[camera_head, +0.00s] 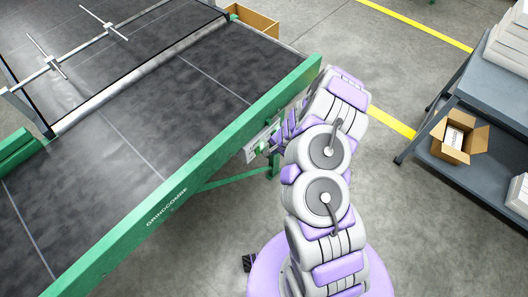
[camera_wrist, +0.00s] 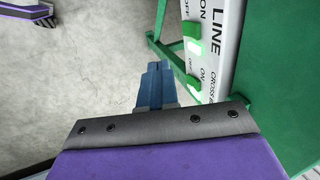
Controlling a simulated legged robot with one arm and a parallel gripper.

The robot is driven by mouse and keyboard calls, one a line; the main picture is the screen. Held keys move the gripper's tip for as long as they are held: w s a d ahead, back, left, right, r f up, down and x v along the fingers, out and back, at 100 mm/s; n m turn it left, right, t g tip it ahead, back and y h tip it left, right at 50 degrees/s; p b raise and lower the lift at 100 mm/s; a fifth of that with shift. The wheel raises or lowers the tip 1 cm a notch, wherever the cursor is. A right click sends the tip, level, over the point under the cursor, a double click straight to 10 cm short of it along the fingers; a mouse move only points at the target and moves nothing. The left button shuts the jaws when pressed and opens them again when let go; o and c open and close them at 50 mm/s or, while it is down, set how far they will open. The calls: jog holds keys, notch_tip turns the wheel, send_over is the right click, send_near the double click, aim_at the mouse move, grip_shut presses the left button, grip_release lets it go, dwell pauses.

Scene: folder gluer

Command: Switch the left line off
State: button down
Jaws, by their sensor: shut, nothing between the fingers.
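A pale control panel (camera_wrist: 222,45) with the words LINE, ON, OFF and part of CROSS runs down the right of the wrist view. A green switch (camera_wrist: 191,30) sits beside the upper ON and OFF marks, and another green switch (camera_wrist: 193,88) sits beside the lower ones. The start of the LINE label is cut off. My gripper (camera_wrist: 157,68) is shut and empty, to the left of the panel and apart from the switches in the picture. In the head view the panel (camera_head: 252,152) shows small on the green frame, partly hidden by my arm.
The green frame (camera_head: 165,195) of the dark belt machine (camera_head: 120,125) crosses the left of the head view. A green leg (camera_wrist: 165,45) stands beside the panel. A grey shelf cart (camera_head: 470,125) with a cardboard box (camera_head: 460,137) is at right. Grey floor lies between.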

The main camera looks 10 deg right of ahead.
aim_at(259, 153)
jog(key=w+a+f+b, duration=0.2)
jog(key=w+a+f, duration=0.2)
jog(key=f, duration=0.5)
jog(key=shift+w+a+f, duration=0.15)
jog(key=shift+w+f, duration=0.25)
jog(key=shift+w, duration=0.5)
jog(key=shift+w+a+f, duration=0.15)
jog(key=shift+w, duration=0.05)
dwell(0.4)
jog(key=shift+r, duration=0.8)
